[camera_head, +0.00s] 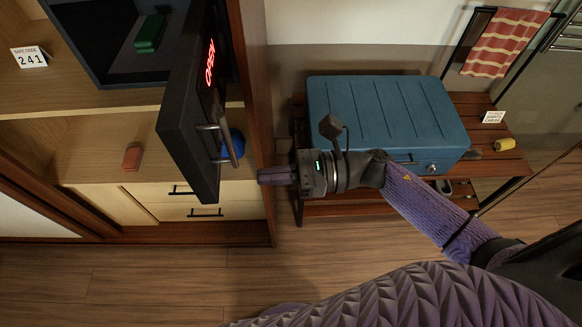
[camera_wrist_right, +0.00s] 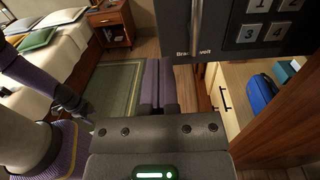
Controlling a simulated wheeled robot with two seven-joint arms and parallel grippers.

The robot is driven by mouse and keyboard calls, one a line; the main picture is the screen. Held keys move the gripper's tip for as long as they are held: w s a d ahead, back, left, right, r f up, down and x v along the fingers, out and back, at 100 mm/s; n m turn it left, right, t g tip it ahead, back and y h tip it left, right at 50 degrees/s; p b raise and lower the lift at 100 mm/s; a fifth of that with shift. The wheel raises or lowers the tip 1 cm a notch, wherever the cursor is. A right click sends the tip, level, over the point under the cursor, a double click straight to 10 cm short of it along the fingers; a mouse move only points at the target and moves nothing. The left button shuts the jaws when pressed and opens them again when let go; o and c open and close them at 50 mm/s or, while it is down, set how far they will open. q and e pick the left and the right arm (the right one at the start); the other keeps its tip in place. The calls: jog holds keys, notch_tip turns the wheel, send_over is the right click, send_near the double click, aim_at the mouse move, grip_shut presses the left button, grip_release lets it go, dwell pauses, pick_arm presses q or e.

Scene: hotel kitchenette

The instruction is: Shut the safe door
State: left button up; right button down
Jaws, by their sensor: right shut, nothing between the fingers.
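The dark safe (camera_head: 90,62) stands in the wooden cabinet, with a green item inside. Its door (camera_head: 178,125) stands swung open toward me, with red "OPEN" lettering and a grey bar handle (camera_head: 228,140) on its front face. In the right wrist view the door (camera_wrist_right: 225,35) fills the upper right, with its handle (camera_wrist_right: 196,28) and keypad. My right gripper (camera_head: 260,177) is shut and empty, just right of the door's lower part and apart from the handle in the picture. Its closed purple fingers (camera_wrist_right: 160,66) point toward the room in the right wrist view.
A blue case (camera_head: 385,112) lies on the slatted wooden bench (camera_head: 470,110), behind my right forearm. A cabinet side panel (camera_head: 250,90) stands behind the door. A blue object (camera_head: 236,143) and a reddish block (camera_head: 132,158) sit on the shelf. The floor in front is clear.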

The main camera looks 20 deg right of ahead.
aim_at(209, 181)
jog(key=p+x, duration=0.1)
jog(key=x, duration=0.6)
jog(key=shift+w+a, duration=0.1)
jog(key=shift+a, duration=0.05)
